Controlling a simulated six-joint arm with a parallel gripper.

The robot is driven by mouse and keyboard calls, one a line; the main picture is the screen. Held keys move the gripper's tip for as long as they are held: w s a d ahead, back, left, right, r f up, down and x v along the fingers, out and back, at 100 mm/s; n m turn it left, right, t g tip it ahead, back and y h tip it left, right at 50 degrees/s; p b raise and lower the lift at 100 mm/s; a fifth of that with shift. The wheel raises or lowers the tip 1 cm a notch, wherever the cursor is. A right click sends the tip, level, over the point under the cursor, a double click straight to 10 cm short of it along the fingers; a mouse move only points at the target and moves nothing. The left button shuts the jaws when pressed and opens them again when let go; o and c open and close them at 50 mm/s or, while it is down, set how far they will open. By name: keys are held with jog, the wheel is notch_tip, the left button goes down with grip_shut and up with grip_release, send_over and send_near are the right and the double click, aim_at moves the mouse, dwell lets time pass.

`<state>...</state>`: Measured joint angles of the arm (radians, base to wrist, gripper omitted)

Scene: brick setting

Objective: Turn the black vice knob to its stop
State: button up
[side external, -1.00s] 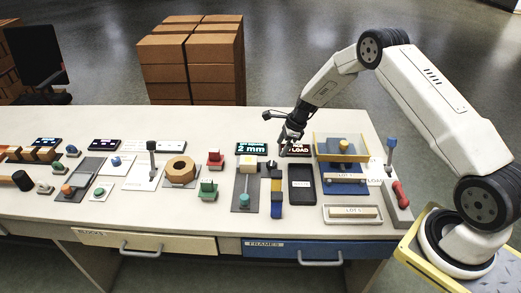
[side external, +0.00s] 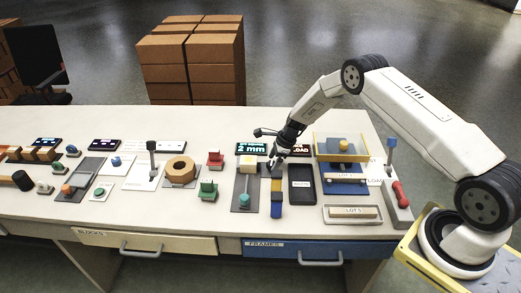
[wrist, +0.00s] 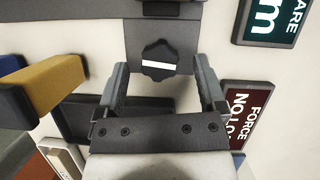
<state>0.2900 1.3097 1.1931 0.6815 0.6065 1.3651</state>
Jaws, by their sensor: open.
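The black vice knob (wrist: 160,60) shows in the wrist view as a dark lobed disc with a white bar across it, on a grey plate (wrist: 183,33). My gripper (wrist: 160,78) is open and empty, its two fingers apart on either side below the knob in the picture. I cannot tell whether either finger touches it. In the side view my gripper (side external: 274,164) is low over the far end of the strip with the yellow and blue blocks (side external: 277,196), and it hides the knob there.
A dark tray (side external: 301,184) lies just right of the blocks. A grey plate with a teal knob (side external: 244,200) lies left. The table front is free.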

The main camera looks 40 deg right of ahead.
jog(key=shift+a+f, duration=0.1)
jog(key=shift+f, duration=0.15)
grip_shut()
jog(key=shift+n, duration=0.4)
jog(key=n+g, duration=0.1)
jog(key=n, duration=0.3)
jog(key=n+g, duration=0.1)
jog(key=n, duration=0.1)
jog(key=shift+w+g+y, duration=0.25)
jog(key=shift+g+y, duration=0.05)
jog(key=shift+y, duration=0.1)
jog(key=n+g, duration=0.1)
jog(key=n, duration=0.2)
jog(key=n+g, duration=0.1)
jog(key=n, duration=0.2)
jog(key=shift+w+n, duration=0.15)
jog(key=shift+n, duration=0.15)
jog(key=shift+n+g+h, duration=0.3)
jog(key=shift+n+h, duration=0.1)
